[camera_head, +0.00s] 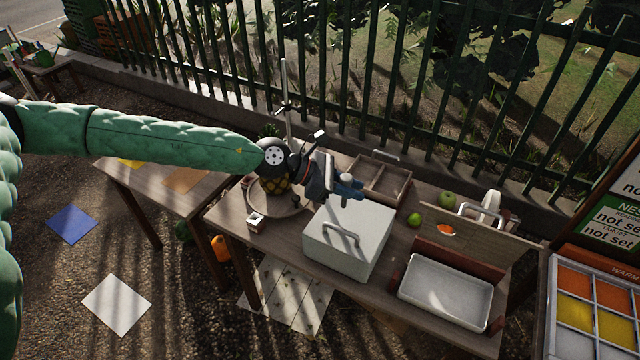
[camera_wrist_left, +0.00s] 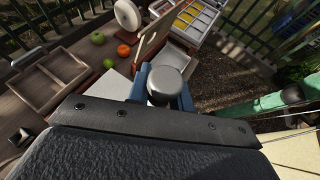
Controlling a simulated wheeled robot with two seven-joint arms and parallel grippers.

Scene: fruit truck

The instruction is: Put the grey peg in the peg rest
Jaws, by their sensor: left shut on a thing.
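My left gripper (camera_head: 346,188) is above the white box on the table, its blue fingers shut on the grey peg (camera_head: 347,180). In the left wrist view the round grey top of the peg (camera_wrist_left: 168,84) shows between the blue fingers (camera_wrist_left: 166,93). The peg's lower part is mostly hidden. My right gripper is not in view.
The white box (camera_head: 350,245) with a handle is below my gripper. A round tray (camera_head: 262,207) with a pineapple (camera_head: 272,184) is to its left. A wooden divided tray (camera_head: 402,197) stands behind. Green fruits (camera_head: 447,200) and a white tray (camera_head: 447,290) are to the right.

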